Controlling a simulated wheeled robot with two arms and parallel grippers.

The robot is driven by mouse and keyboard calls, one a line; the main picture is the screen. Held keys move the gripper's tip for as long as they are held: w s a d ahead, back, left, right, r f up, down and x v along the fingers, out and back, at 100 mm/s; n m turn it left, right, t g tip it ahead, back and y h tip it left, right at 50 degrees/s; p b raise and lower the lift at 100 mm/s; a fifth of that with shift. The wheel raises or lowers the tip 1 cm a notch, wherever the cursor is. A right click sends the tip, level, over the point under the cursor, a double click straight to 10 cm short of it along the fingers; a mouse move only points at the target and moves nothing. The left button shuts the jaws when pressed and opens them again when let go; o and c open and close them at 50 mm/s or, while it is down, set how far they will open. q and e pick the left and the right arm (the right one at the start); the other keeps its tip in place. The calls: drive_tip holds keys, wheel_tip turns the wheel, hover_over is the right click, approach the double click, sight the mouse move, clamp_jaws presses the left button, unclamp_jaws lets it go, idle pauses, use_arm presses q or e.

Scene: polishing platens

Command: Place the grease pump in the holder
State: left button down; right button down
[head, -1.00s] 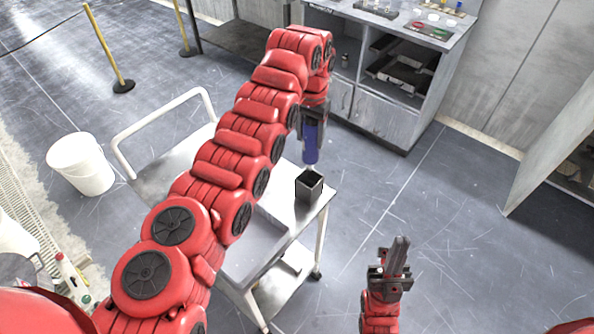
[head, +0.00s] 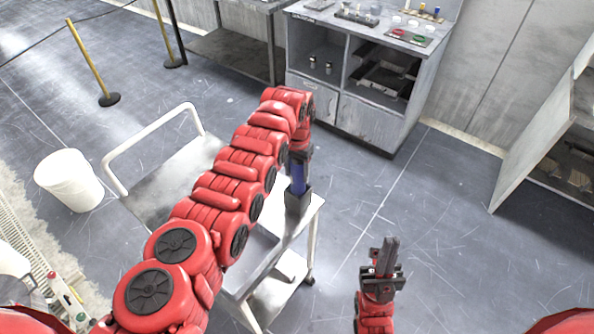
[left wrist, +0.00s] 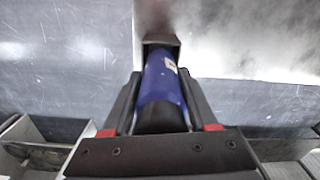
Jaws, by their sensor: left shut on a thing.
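The grease pump is a blue cylinder (head: 298,178), held upright by my left gripper (head: 299,157), which is shut on it. Its lower end meets the opening of the dark square holder (head: 297,203) on the cart, and the holder's walls hide its tip. How deep it sits cannot be told. In the left wrist view the blue pump (left wrist: 160,83) lies between the dark fingers (left wrist: 161,108), its far end at the dark holder (left wrist: 160,41). My right gripper (head: 388,256) is empty, with its fingers together, right of the cart.
The holder stands near the right end of the grey cart (head: 160,190), which has a white handle. A white bucket (head: 68,180) stands left of it. A workbench cabinet (head: 365,115) is behind, and a shelf unit (head: 545,135) is at right. Floor between them is clear.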

use_arm(q)
drive_tip(key=shift+f+b, duration=0.45)
drive_tip(key=shift+f, duration=0.1)
drive_tip(key=shift+c, duration=0.9)
unclamp_jaws()
drive_tip(key=shift+r, duration=0.2)
drive_tip(key=shift+r+p, duration=0.75)
drive_tip(key=shift+p, duration=0.05)
wheel_tip(320, 180, up, 10)
drive_tip(key=b, duration=0.4)
drive_tip(key=shift+r, duration=0.75)
